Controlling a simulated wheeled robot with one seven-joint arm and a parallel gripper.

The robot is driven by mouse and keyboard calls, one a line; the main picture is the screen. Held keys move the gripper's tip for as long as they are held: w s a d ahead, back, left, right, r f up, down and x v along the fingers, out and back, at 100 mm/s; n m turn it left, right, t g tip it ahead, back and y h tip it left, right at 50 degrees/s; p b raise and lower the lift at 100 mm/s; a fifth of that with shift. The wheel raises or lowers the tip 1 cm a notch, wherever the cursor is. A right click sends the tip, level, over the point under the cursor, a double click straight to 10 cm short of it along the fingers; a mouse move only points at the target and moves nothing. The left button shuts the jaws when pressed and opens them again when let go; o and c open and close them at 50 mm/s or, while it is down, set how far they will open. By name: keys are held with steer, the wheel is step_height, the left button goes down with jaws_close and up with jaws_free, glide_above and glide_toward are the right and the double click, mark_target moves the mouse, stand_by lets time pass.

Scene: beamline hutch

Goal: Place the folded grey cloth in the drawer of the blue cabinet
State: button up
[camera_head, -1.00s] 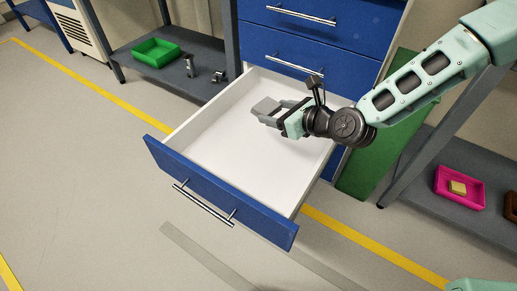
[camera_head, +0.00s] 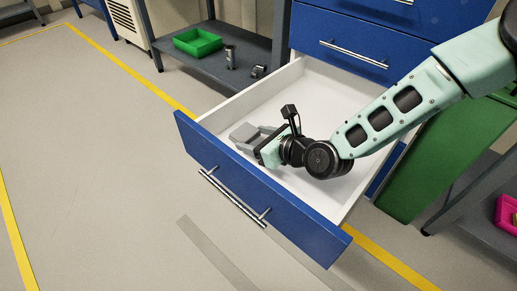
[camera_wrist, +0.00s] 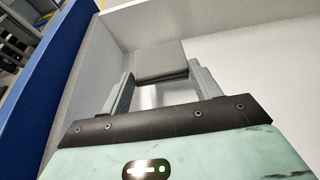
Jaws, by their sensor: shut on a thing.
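The blue cabinet (camera_head: 400,22) has its drawer (camera_head: 270,105) pulled out; the drawer's inside is white and its front is blue. My gripper (camera_head: 256,138) is over the front left part of the drawer, close behind the blue front. It is shut on the folded grey cloth (camera_head: 243,132), a small flat grey block. In the wrist view the cloth (camera_wrist: 162,60) sits between the two fingertips, near a white drawer wall. I cannot tell whether the cloth touches the drawer floor. My wrist and forearm hide part of the drawer's right side.
A grey shelf (camera_head: 180,65) behind the drawer at left bears a green tray (camera_head: 198,42) and small metal parts. A green panel (camera_head: 440,150) stands right of the drawer. A pink tray (camera_head: 507,215) lies at the right edge. The floor at left is clear.

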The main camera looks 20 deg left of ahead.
steer(key=shift+f+b, duration=0.55)
steer(key=shift+f, duration=1.05)
steer(key=shift+f, duration=0.2)
steer(key=o, duration=0.9)
steer(key=shift+r, duration=0.1)
steer(key=shift+o, duration=0.2)
steer(key=shift+r, duration=0.15)
steer(key=p+v, duration=0.4)
steer(key=v, duration=0.8)
